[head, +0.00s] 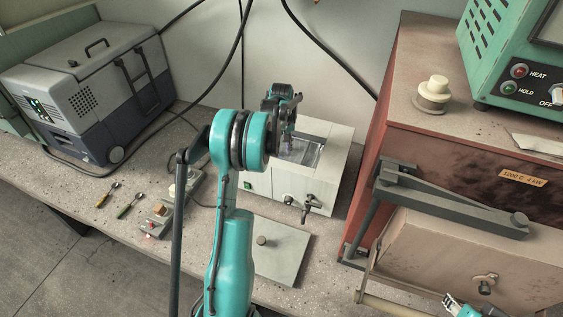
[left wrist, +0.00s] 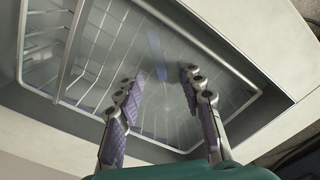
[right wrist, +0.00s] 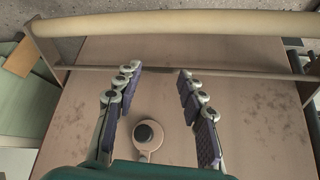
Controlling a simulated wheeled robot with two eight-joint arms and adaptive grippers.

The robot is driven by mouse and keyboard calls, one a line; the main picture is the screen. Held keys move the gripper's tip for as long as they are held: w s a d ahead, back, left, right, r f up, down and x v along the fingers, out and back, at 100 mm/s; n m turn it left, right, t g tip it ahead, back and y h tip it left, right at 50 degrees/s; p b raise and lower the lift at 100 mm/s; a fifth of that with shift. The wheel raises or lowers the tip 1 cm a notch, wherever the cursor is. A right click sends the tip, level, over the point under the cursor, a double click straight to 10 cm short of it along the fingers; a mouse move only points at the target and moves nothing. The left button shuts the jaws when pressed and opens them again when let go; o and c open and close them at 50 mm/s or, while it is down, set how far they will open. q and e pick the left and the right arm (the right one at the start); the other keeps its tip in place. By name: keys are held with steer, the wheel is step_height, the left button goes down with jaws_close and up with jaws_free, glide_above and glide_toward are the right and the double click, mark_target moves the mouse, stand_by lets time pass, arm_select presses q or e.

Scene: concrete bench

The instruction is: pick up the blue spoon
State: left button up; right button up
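A narrow blue strip (left wrist: 157,55), which looks like the blue spoon or its handle, shows inside the clear-walled basin in the left wrist view; its full shape is not clear. The basin is in the top of a white box-shaped bath (head: 325,182) in the head view. My left gripper (head: 288,128) is above the basin. Its two purple-padded fingers are apart in the left wrist view (left wrist: 162,92), with nothing between them and the blue strip beyond the tips. My right gripper (right wrist: 158,78) is open and empty, over the furnace door with its round knob.
A yellow-handled spoon (head: 108,194) and a green-handled one (head: 130,205) lie on the bench at left. A flat lid (head: 282,258) with a knob lies before the bath. The red-brown furnace (head: 440,140) stands at right, a grey-blue machine (head: 90,85) at left.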

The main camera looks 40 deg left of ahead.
mark_target(280, 157)
arm_select(q)
step_height(280, 157, down, 3)
steer(key=shift+r, duration=0.25)
jaws_close()
